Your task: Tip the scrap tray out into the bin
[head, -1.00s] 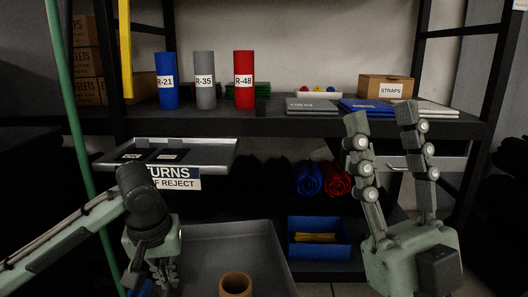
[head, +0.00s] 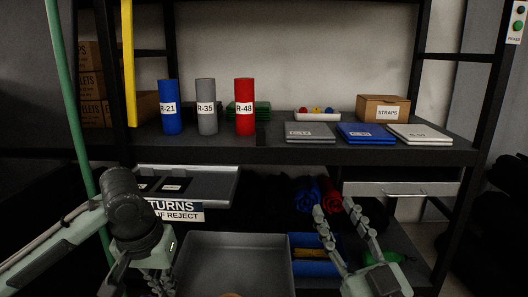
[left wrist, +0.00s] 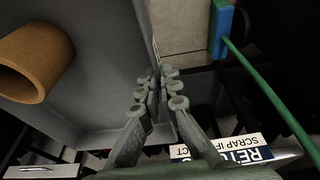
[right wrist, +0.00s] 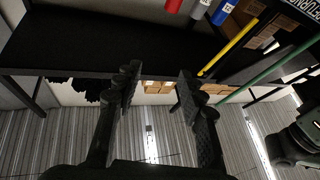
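A deep grey tray (head: 235,262) is at the bottom centre of the head view, with a brown tube (left wrist: 30,60) in it, clearest in the left wrist view. My left gripper (left wrist: 157,80) has its fingers close together on the tray's side wall (left wrist: 146,30). A shallow metal tray (head: 215,185) with black labelled pieces sits under the shelf, above a sign reading "RETURNS" (head: 175,207).
The shelf (head: 270,152) holds blue, grey and red cylinders (head: 244,107), flat packs (head: 365,133) and a straps box (head: 383,108). Rolled blue and red cloths lie beneath it. A green pole (head: 70,100) rises at the left. A drawer (head: 400,189) is at the right.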

